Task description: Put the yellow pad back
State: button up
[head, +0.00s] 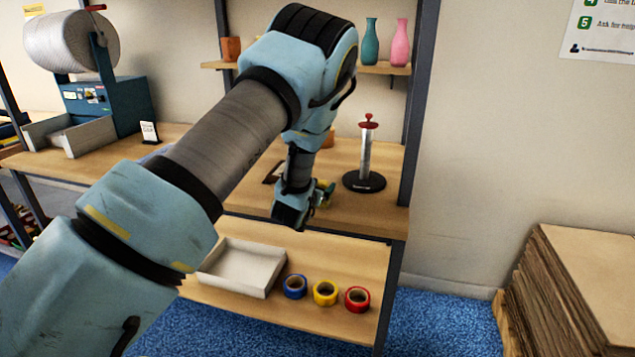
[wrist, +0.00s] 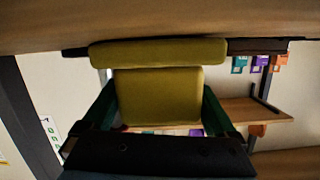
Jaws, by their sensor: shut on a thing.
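The yellow pad (wrist: 159,95) fills the middle of the wrist view, a squarish block with a wider bar across its upper end in the picture. My gripper (head: 322,193) is shut on it, with a green finger on each side of the block. In the head view my gripper is low over the wooden bench top (head: 355,205), and my wrist mostly hides the pad. In the wrist view the bar is close to a wooden surface (wrist: 160,22); I cannot tell whether they touch. A dark strip (wrist: 258,46) shows beside the bar.
A red-topped post on a black base (head: 364,180) stands right of my gripper. The lower shelf holds a white tray (head: 240,268) and blue (head: 295,287), yellow (head: 325,293) and red (head: 357,300) tape rolls. Vases (head: 370,42) stand above. Stacked cardboard (head: 580,290) is at right.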

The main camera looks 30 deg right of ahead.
jog(key=o, duration=1.6)
jog(key=shift+c, duration=0.2)
jog(key=b+v, duration=0.4)
jog(key=v, duration=0.8)
